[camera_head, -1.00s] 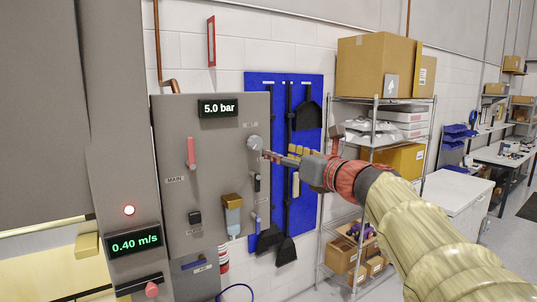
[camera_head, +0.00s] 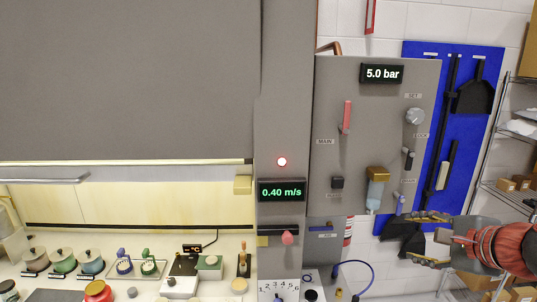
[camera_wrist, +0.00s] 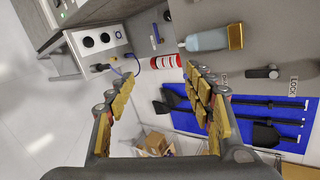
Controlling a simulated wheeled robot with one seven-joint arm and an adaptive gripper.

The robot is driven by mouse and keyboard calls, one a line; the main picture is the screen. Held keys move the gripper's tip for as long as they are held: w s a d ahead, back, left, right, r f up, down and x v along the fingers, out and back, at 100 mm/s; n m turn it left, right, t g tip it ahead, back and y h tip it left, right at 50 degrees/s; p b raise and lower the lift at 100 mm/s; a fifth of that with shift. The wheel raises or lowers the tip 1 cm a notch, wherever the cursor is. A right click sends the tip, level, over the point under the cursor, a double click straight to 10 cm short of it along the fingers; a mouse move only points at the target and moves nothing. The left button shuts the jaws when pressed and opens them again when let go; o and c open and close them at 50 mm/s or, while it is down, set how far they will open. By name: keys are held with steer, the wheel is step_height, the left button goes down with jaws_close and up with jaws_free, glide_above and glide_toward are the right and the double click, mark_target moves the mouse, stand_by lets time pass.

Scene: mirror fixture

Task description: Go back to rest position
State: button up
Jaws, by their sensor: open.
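My gripper (camera_head: 432,238) is at the lower right in the head view, on the red and grey end of my arm. Its two fingers are apart, with nothing between them. It is in front of the lower right of the grey control panel (camera_head: 338,115) and the blue tool board (camera_head: 470,145). In the wrist view the open fingers (camera_wrist: 155,110) frame a red cylinder (camera_wrist: 166,61) and cardboard boxes farther off. The panel shows a 5.0 bar display (camera_head: 381,73), a round knob (camera_head: 414,116) and a red-handled lever (camera_head: 346,116).
A bench at the lower left carries several small pots (camera_head: 63,260) and devices under a large grey hood (camera_head: 125,80). A 0.40 m/s display (camera_head: 282,191) is on the column. A wire shelf (camera_head: 500,160) stands at the right edge. Open floor (camera_wrist: 50,120) shows in the wrist view.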

steer(key=s+a+f+n+g+b, duration=0.2)
steer(key=s+a+f+n+b, duration=0.2)
steer(key=f, duration=0.7)
steer(key=s+a+f+n+g+h+b, duration=0.1)
steer(key=s+a+f+n+b, duration=0.4)
steer(key=f, duration=0.6)
steer(key=s+a+f+n+g+b, duration=0.2)
steer(key=s+a+f+n+b, duration=0.2)
steer(key=s+f+n+b, duration=0.4)
step_height(320, 180, down, 4)
steer(key=s+n, duration=0.2)
steer(key=shift+a+n+g+h, duration=0.3)
steer(key=shift+a, duration=0.1)
steer(key=shift+s, duration=0.1)
stand_by(3.1)
